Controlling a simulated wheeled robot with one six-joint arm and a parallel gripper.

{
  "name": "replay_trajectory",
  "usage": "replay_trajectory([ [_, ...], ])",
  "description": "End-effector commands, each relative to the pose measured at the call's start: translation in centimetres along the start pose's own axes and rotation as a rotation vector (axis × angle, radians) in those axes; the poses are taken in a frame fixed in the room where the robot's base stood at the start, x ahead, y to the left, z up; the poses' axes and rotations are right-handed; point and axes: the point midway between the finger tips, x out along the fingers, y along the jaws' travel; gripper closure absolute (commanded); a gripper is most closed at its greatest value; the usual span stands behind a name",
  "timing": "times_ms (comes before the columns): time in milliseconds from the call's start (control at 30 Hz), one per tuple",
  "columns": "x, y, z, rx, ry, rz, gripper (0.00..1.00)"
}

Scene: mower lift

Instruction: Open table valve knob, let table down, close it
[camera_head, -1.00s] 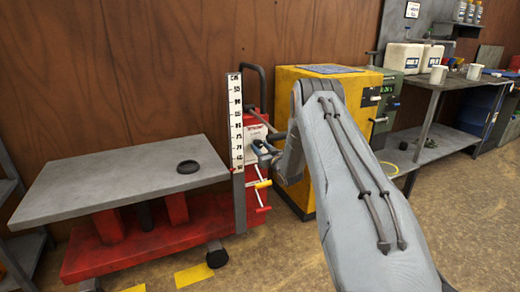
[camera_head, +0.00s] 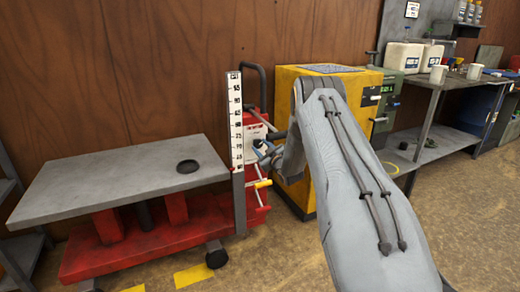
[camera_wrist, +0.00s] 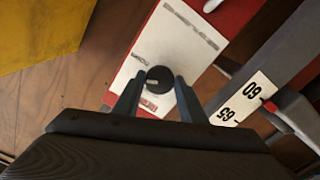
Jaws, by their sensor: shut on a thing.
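The lift table (camera_head: 110,182) has a grey top and a red base and stands at the left in the head view. The round black valve knob (camera_wrist: 160,77) sits on a white labelled panel (camera_wrist: 180,38) in the wrist view. My gripper (camera_wrist: 157,88) has its two fingers on either side of the knob and is shut on it. In the head view my gripper (camera_head: 266,151) is at the lift's red column, where the knob is hidden. A white height scale (camera_head: 236,120) stands upright beside the table; the wrist view shows its 60 and 65 marks (camera_wrist: 242,99).
A black ring-shaped dish (camera_head: 187,167) lies on the tabletop. A yellow cabinet (camera_head: 300,95) stands close behind my arm. A workbench (camera_head: 440,86) with white canisters is at the right. Open floor lies in front, with yellow markings (camera_head: 194,275).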

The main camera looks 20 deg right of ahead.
Motion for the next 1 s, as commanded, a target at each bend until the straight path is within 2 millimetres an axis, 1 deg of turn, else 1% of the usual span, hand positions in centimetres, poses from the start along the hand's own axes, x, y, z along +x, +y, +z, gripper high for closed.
replay_trajectory([
  [700,0.05,0.07,-0.04,-0.678,0.001,-0.001,0.85],
  [1000,0.07,0.15,-0.15,-0.925,0.001,0.000,0.85],
])
